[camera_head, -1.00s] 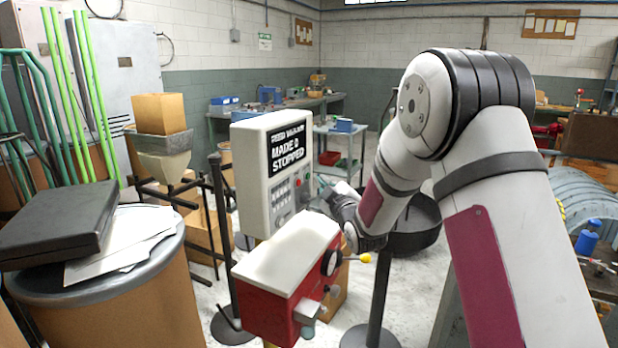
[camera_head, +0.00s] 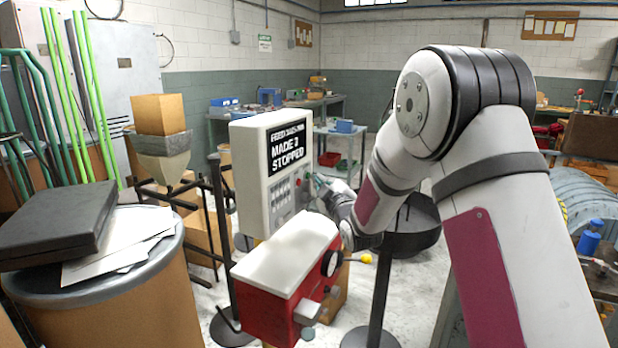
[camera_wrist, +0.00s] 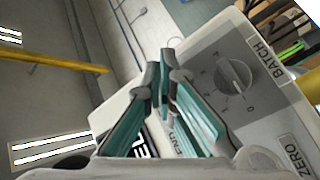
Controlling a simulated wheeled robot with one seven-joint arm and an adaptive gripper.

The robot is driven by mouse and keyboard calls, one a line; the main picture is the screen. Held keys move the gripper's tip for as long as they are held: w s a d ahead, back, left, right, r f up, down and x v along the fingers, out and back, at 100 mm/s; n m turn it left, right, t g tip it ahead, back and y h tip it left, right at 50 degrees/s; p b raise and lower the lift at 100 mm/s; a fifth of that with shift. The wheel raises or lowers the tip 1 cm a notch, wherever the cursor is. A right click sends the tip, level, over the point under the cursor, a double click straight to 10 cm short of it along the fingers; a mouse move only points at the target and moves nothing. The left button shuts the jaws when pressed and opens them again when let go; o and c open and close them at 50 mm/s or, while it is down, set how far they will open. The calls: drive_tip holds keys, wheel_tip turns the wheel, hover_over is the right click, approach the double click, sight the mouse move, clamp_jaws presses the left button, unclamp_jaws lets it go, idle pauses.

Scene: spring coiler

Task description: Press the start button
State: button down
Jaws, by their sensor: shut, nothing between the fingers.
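The grey control box (camera_head: 250,170) stands upright left of centre in the head view. Its dark screen (camera_head: 287,147) reads "MADE" and "STOPPED", and a keypad and small buttons (camera_head: 283,198) sit below it. My gripper (camera_head: 318,182) is at the right edge of the panel, near the small red and dark buttons; I cannot tell whether it touches one. In the wrist view my gripper (camera_wrist: 165,62) has its teal-padded fingers together and empty. A knob (camera_wrist: 233,76) marked BATCH and a ZERO label (camera_wrist: 306,152) lie to their right. I cannot make out the start button.
A drum (camera_head: 110,300) with a black case (camera_head: 60,228) is at the left. A dark round tray (camera_head: 415,225) is behind my forearm.

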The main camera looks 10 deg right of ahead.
drive_tip(key=shift+w+a, duration=0.15)
drive_tip(key=shift+a, duration=0.1)
drive_tip(key=shift+d, duration=0.15)
idle(0.5)
drive_tip(key=shift+s+d, duration=0.5)
drive_tip(key=shift+d, duration=0.1)
drive_tip(key=s+d, duration=0.1)
drive_tip(key=d, duration=0.1)
drive_tip(key=s+d, duration=0.1)
drive_tip(key=s, duration=0.1)
drive_tip(key=shift+d, duration=0.4)
drive_tip(key=shift+r, duration=0.15)
idle(0.4)
